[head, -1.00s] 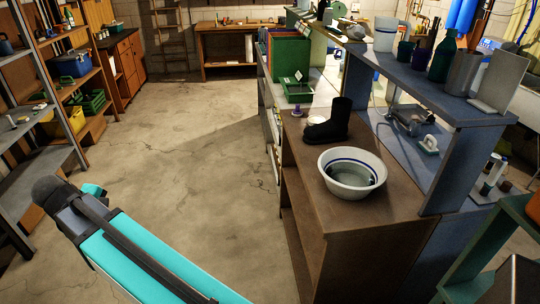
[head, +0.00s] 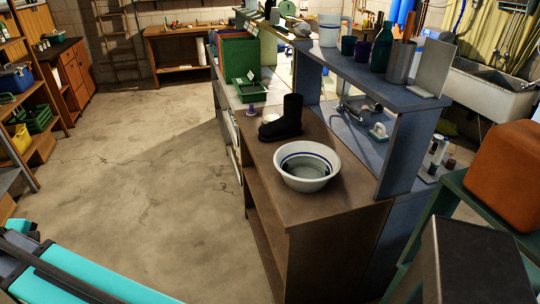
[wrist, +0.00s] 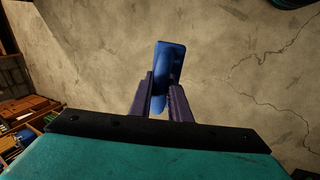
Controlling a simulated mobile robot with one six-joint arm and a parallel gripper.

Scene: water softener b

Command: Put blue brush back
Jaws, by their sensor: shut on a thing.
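In the wrist view, my gripper (wrist: 161,98) is shut on a blue object, the blue brush (wrist: 170,58). It stands up between the two dark fingers, over bare concrete floor. Its bristles cannot be made out. In the head view my teal arm crosses the lower left corner, and neither the gripper nor the brush shows there.
A brown bench (head: 337,205) holds a white basin (head: 307,167) with a blue stripe and a black boot (head: 284,118). A raised shelf (head: 378,92) carries a mug, cups and a bottle. An orange box (head: 505,170) stands at right. The floor (head: 140,170) at left is clear.

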